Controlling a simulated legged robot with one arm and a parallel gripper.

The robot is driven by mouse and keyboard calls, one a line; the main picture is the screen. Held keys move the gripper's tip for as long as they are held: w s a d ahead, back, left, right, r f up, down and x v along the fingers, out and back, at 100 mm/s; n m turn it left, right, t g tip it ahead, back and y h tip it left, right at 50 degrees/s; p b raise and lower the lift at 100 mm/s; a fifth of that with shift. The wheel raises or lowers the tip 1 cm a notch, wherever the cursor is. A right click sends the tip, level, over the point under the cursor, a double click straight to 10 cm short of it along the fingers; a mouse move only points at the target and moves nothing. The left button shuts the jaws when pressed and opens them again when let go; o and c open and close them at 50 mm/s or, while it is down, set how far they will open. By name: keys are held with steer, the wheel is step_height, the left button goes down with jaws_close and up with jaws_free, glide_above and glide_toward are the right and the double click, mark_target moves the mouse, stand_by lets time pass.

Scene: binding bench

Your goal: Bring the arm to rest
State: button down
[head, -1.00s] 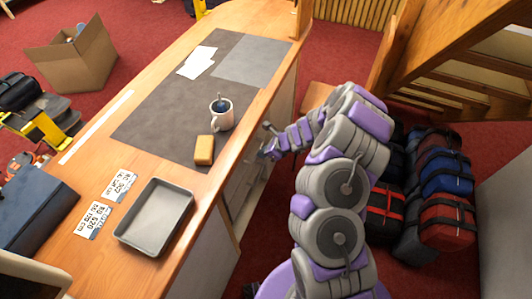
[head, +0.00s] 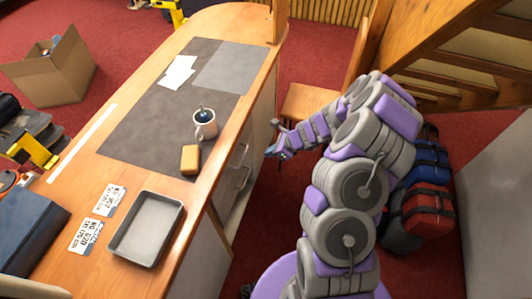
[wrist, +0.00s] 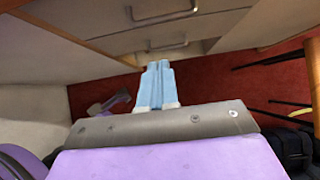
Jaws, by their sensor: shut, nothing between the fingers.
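My gripper (head: 277,152) is at the end of my purple and grey arm, beside the right side of the bench and off its top. In the wrist view its two light blue fingers (wrist: 156,84) lie together, shut with nothing between them. They point toward the drawer fronts (wrist: 172,20) under the bench, apart from them. The arm is bent and stands over the red floor, clear of the bench top.
The bench top (head: 150,215) holds a grey tray (head: 147,229), a tan block (head: 190,159), a mug (head: 205,124), papers (head: 180,72) and number plates. A wooden chair (head: 313,100) stands behind the gripper. Bags (head: 425,205) lie right of the arm, below wooden stairs (head: 470,60).

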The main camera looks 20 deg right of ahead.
steer(key=s+a+r+n+g, duration=0.2)
steer(key=s+a+r+n, duration=0.45)
steer(key=r, duration=0.35)
steer(key=s+a+r+n+g, duration=0.2)
steer(key=s+a+r+n, duration=0.3)
steer(key=a+r+n, duration=0.3)
steer(key=s+d+r+n+h, duration=0.2)
steer(key=s+d+r+n, duration=0.1)
steer(key=s, duration=0.5)
steer(key=s+d+r+n+g+h+b, duration=0.1)
steer(key=s+d+r+n+h, duration=0.1)
steer(key=s, duration=0.7)
steer(key=s+d+r+n+g+h, duration=0.1)
steer(key=s+d+r+n+h, duration=0.1)
steer(key=s, duration=0.7)
steer(key=d+r+n, duration=0.1)
steer(key=d+n, duration=0.1)
steer(key=n, duration=0.1)
steer(key=shift+s+d+r+b, duration=0.15)
steer(key=shift+r+b, duration=0.15)
steer(key=shift+b, duration=0.05)
steer(key=shift+n, duration=0.25)
